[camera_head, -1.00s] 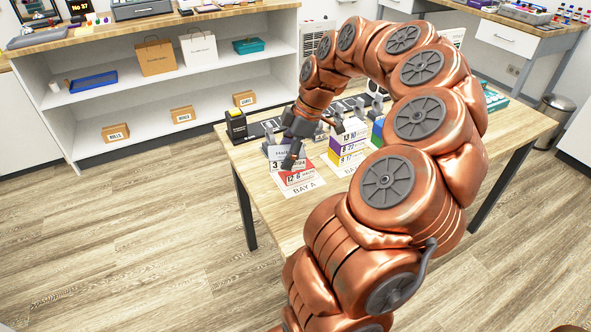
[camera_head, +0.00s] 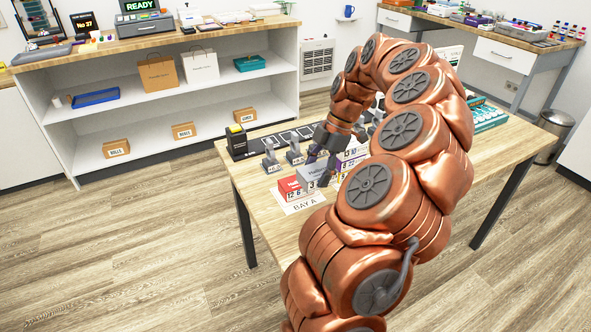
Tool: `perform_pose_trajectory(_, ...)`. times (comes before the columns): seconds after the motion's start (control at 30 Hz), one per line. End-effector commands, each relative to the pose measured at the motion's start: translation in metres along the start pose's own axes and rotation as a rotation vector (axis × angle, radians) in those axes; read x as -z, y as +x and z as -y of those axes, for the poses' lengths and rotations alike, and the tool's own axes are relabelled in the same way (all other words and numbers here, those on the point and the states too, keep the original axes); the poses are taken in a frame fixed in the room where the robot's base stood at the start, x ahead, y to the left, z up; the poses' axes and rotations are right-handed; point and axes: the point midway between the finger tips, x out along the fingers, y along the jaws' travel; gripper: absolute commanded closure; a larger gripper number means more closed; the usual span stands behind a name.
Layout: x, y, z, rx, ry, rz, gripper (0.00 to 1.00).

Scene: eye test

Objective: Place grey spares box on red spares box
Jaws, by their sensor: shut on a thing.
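The red spares box (camera_head: 290,187) sits on the white BAY A sheet (camera_head: 306,204) near the front left of the table. My gripper (camera_head: 322,171) is shut on the grey spares box (camera_head: 312,176), which is mostly hidden by the fingers. The grey box is at the right side of the red box in the picture and overlaps its right end. I cannot tell whether the two touch. The red box's top shows bare at its left part.
A stack of white, yellow and purple boxes (camera_head: 350,155) stands right of my gripper, partly hidden by my arm. Small grey stands (camera_head: 271,160) and a black-yellow device (camera_head: 237,141) are behind. The table's left front (camera_head: 250,185) is clear.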

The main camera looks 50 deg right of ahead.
Motion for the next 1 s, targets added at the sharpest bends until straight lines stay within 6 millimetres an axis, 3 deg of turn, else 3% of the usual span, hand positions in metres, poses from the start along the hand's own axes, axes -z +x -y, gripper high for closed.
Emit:
perform_pose_trajectory(0.2, 0.011, 0.007, -0.038, 0.002, 0.001, 0.003, 0.76)
perform_pose_trajectory(0.4, 0.018, 0.013, -0.062, 0.000, 0.001, 0.000, 0.76)
perform_pose_trajectory(0.67, 0.018, 0.019, -0.070, 0.001, 0.001, 0.000, 0.76)
perform_pose_trajectory(1.0, 0.006, 0.047, -0.070, -0.002, 0.000, 0.001, 0.76)
